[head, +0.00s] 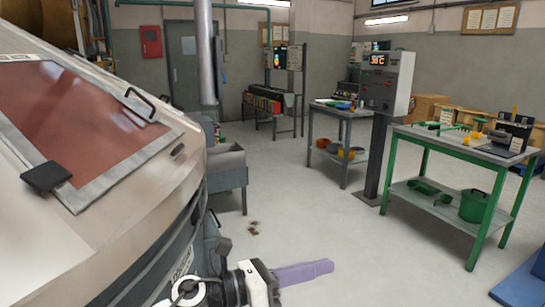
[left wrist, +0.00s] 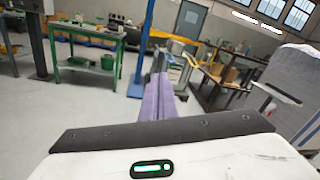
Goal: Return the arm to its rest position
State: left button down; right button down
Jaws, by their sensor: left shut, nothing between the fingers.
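My left gripper (head: 328,266) shows at the bottom middle of the head view. Its white and black wrist comes in from the bottom edge, and its purple fingers point right over the bare floor. In the left wrist view the purple fingers (left wrist: 160,82) lie together, shut and empty. They touch nothing that I can see. My right gripper is in neither view.
A large beige machine with a reddish window (head: 85,120) fills the left of the head view, close to my left arm. A green table (head: 452,148) stands at right, near a grey post with a display box (head: 388,80). The middle floor is clear.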

pick_arm(q)
jog(key=s+a+f+n+t+y, duration=0.2)
jog(key=a+f+n+t+y, duration=0.35)
jog(key=n, duration=0.85)
jog(key=s+a+f+n+t+y, duration=0.2)
jog(key=a+f+n+t, duration=0.2)
jog(key=a+f+n, duration=0.65)
jog(key=s+a+f+n+g+y, duration=0.3)
jog(key=s+a+f+n, duration=0.1)
jog(key=s+f+n, duration=0.5)
jog(key=s+a+f+n+g+y, duration=0.4)
jog(key=s+f+n, duration=0.6)
jog(key=s, duration=0.3)
jog(key=shift+s+a, duration=0.35)
jog(key=shift+a, duration=0.35)
jog(key=shift+r, duration=0.1)
